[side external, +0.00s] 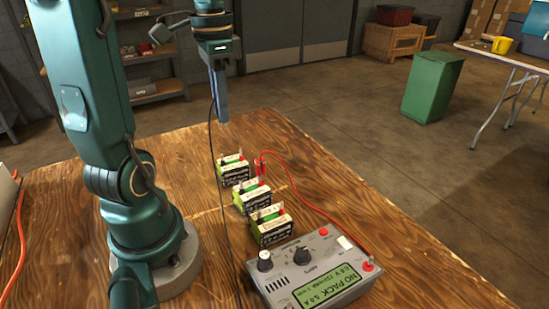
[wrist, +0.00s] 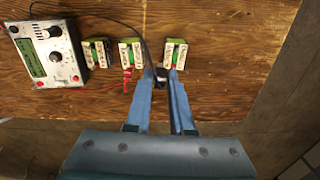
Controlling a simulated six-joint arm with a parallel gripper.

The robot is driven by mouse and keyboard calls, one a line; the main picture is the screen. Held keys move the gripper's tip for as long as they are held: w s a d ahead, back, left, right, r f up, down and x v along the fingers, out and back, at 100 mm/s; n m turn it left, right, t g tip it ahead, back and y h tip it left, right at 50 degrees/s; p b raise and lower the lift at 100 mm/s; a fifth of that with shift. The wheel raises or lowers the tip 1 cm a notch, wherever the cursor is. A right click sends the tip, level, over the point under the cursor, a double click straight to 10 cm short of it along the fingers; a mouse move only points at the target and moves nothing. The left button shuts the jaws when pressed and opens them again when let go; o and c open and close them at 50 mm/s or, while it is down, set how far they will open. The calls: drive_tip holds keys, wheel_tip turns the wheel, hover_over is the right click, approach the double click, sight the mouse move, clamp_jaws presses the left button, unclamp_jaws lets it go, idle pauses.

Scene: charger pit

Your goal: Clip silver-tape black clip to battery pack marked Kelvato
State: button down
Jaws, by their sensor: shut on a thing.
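My gripper (side external: 222,115) is above the table, beyond the row of battery packs in the side external view. In the wrist view my gripper (wrist: 161,74) is shut on a black clip (wrist: 160,76), with its black cable (wrist: 145,45) trailing from it. Any silver tape is too small to make out. Three green-and-black battery packs stand in a row: near (side external: 271,228), middle (side external: 252,195) and far (side external: 233,170). They show as left (wrist: 96,52), middle (wrist: 130,52) and right (wrist: 175,54) in the wrist view. I cannot read which is Kelvato.
A grey charger (side external: 318,272) reads "NO PACK" at the table's near side. Its red cable (side external: 318,210) arcs to a red clip (side external: 261,166) beside the packs; I cannot tell whether it is attached. Bare wooden table (side external: 160,150) lies beyond the packs.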

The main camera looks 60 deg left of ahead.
drive_tip(key=d+f, duration=0.2)
drive_tip(key=d, duration=0.4)
drive_tip(key=shift+d+f, duration=0.25)
drive_tip(key=shift+d, duration=0.1)
drive_tip(key=shift+f, duration=0.1)
drive_tip(key=shift+f, duration=3.45)
drive_tip(key=shift+f, duration=0.2)
drive_tip(key=c, duration=0.7)
unclamp_jaws()
